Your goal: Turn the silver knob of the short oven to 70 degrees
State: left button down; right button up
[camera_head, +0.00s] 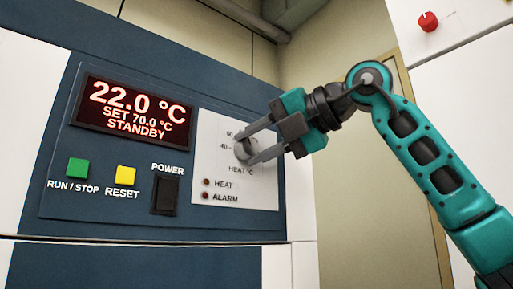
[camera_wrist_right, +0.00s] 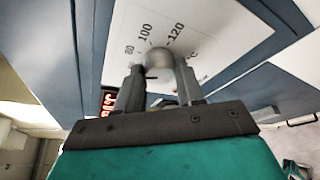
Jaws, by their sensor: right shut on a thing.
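The silver knob (camera_head: 245,150) sits on the white dial plate (camera_head: 237,188) of the blue oven panel. My right gripper (camera_head: 252,147) comes in from the right, with its fingers on either side of the knob, shut on it. In the right wrist view the knob (camera_wrist_right: 158,60) is between the fingertips of the gripper (camera_wrist_right: 158,75), with dial marks 80, 100 and 120 beyond it. The display (camera_head: 133,108) reads 22.0 °C, SET 70.0 °C, STANDBY. The fingers hide part of the knob and scale. My left gripper is not in view.
Left of the dial are a green RUN / STOP button (camera_head: 78,168), a yellow RESET button (camera_head: 125,175) and a black POWER switch (camera_head: 165,195). A red knob (camera_head: 428,21) is on a white unit at upper right.

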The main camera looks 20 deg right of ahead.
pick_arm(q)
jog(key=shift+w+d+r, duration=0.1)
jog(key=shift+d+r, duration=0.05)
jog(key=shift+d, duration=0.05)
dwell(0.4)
pick_arm(e)
jog(key=o, duration=1)
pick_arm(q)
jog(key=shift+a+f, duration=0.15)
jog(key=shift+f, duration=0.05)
pick_arm(e)
jog(key=shift+o, duration=0.2)
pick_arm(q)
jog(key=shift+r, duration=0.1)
pick_arm(e)
jog(key=shift+d, duration=0.15)
